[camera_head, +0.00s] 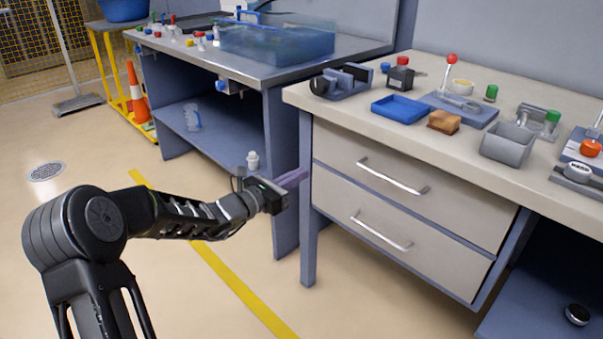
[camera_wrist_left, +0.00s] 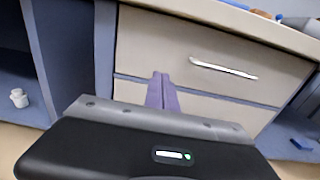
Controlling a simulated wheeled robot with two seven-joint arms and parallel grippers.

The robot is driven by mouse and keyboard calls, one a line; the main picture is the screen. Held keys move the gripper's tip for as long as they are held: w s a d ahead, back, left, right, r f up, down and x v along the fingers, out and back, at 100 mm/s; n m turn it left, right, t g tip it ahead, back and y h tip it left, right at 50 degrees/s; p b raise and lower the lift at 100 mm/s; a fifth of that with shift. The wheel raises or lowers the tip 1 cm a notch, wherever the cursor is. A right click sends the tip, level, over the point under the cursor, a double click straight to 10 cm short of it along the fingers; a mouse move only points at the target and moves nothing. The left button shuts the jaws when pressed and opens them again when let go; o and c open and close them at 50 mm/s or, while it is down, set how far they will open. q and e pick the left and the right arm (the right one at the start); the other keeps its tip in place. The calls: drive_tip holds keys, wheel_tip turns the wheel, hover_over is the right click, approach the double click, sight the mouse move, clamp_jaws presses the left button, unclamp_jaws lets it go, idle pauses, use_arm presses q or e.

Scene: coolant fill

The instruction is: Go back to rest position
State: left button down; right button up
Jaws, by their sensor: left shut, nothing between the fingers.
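My left arm comes in from the left in the head view. Its left gripper (camera_head: 301,176) is in front of the left edge of the drawer cabinet (camera_head: 340,145). The purple fingers are together with nothing between them. In the left wrist view the shut fingers (camera_wrist_left: 162,90) point toward the drawer fronts. I cannot tell how far they are from the cabinet. My right gripper is not in view.
The workbench (camera_head: 330,101) carries a vise (camera_head: 343,82), a blue tray (camera_head: 398,108) and a grey bin (camera_head: 507,145). A second bench with a clear blue tank (camera_head: 275,42) stands behind. An orange cone (camera_head: 138,92) is at the far left. Open floor lies around my arm.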

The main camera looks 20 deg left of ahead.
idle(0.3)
use_arm(q)
drive_tip(key=s+d+f+m+g+y, duration=0.1)
drive_tip(key=s+d+f+m+g, duration=0.3)
drive_tip(key=s+f, duration=0.5)
drive_tip(key=s+d+f+m+g+y, duration=0.1)
drive_tip(key=s+f+m+g, duration=0.4)
drive_tip(key=f, duration=0.8)
drive_tip(key=s+d+f+m+g+y, duration=0.1)
drive_tip(key=s+d+f+m+g, duration=0.2)
drive_tip(key=s+f+m, duration=0.55)
drive_tip(key=s+d+f+m+g+y, duration=0.1)
drive_tip(key=s+d+f+m+g, duration=0.1)
drive_tip(key=s+d+f+m, duration=0.6)
drive_tip(key=s+d+f+m+g+h, duration=0.1)
drive_tip(key=s+d+f+m+g, duration=0.15)
drive_tip(key=s+d+m, duration=0.4)
wheel_tip(320, 180, up, 24)
drive_tip(key=s+d+n+p, duration=0.2)
drive_tip(key=p, duration=2.2)
drive_tip(key=shift+r+t, duration=0.25)
drive_tip(key=shift+t, duration=0.1)
